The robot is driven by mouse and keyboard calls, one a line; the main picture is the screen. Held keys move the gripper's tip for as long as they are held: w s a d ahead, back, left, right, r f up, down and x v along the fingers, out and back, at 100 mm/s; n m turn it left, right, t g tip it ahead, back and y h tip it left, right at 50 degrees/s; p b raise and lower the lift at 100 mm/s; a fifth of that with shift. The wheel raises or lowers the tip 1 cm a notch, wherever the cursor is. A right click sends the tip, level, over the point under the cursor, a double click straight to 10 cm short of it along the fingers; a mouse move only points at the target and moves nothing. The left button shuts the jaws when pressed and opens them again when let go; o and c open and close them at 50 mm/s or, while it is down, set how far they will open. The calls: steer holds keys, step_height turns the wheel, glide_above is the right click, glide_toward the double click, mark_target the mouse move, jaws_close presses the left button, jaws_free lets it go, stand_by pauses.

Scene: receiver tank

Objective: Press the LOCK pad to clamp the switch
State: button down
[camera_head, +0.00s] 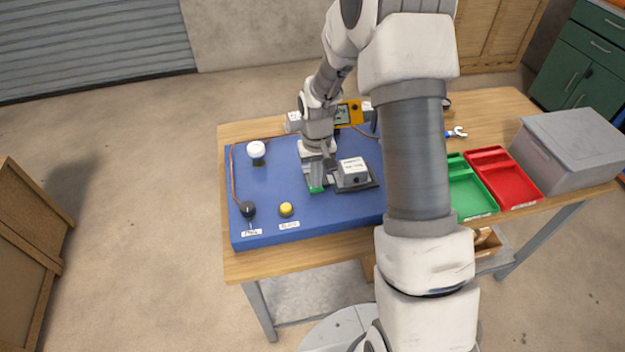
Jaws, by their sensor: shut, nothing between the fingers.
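The blue board (340,222) lies on the wooden table. A small switch box with a white labelled top (354,167) sits on a dark base right of the board's middle. A small green patch (316,190), perhaps the LOCK pad, shows just left of that base; its lettering cannot be read. My gripper (317,182) points down beside the switch box, shut and empty, with its tips at or just above the green patch. Contact cannot be told from this view. My wrist and the gripper hide part of the area behind.
A yellow button (286,209), a black knob (248,209) and a white-topped fitting (256,151) stand on the board's left. A yellow meter (349,113) is behind. Green (474,205) and red (520,196) trays and a grey bin (570,150) are at right.

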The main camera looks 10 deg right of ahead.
steer(key=shift+f+b, duration=0.95)
steer(key=shift+f, duration=0.4)
steer(key=shift+r+p, duration=2.3)
steer(key=shift+r, duration=1.25)
